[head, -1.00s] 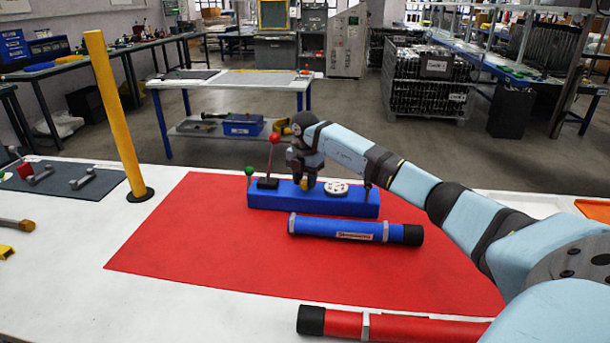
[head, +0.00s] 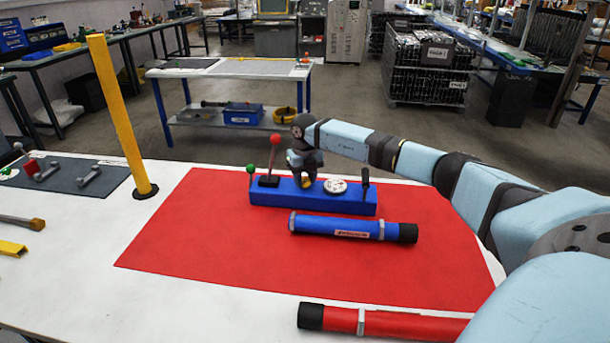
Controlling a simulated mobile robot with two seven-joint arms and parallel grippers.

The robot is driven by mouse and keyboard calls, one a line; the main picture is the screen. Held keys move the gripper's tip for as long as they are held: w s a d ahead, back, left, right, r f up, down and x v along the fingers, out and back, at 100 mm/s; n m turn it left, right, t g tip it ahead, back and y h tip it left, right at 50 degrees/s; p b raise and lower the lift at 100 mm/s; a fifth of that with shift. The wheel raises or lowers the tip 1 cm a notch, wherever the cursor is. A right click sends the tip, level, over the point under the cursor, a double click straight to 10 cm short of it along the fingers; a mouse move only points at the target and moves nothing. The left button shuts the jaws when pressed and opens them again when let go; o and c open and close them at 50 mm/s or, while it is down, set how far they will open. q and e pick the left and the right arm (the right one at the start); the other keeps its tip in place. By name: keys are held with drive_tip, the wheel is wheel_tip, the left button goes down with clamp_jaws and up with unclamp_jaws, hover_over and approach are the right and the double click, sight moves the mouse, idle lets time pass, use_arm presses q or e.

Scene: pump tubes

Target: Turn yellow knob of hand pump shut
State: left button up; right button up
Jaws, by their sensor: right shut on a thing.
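The hand pump (head: 280,196) is a long blue block on the red mat (head: 200,240). It carries a red-tipped lever (head: 275,150), a green-topped knob (head: 250,169), a white round dial (head: 335,186) and a dark upright handle (head: 366,180). The yellow knob (head: 306,182) sits on top near the middle. My right gripper (head: 306,177) points down over it and is shut on it, covering most of it. Only a small yellow part shows below the fingers. My left gripper is not in view.
A blue tube (head: 335,226) lies just in front of the pump. A red tube (head: 400,325) lies at the table's front. A yellow post (head: 120,115) stands left of the mat. Tools lie on a dark mat (head: 75,185) at the far left. The red mat's left part is clear.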

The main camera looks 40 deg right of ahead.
sight(305, 180)
drive_tip(key=n, duration=0.4)
drive_tip(key=shift+r+n+p, duration=0.1)
drive_tip(key=shift+n+p, duration=0.3)
idle(0.4)
drive_tip(key=o, duration=0.9)
wheel_tip(305, 180, up, 14)
drive_tip(key=shift+f+p, duration=0.1)
drive_tip(key=shift+p, duration=0.25)
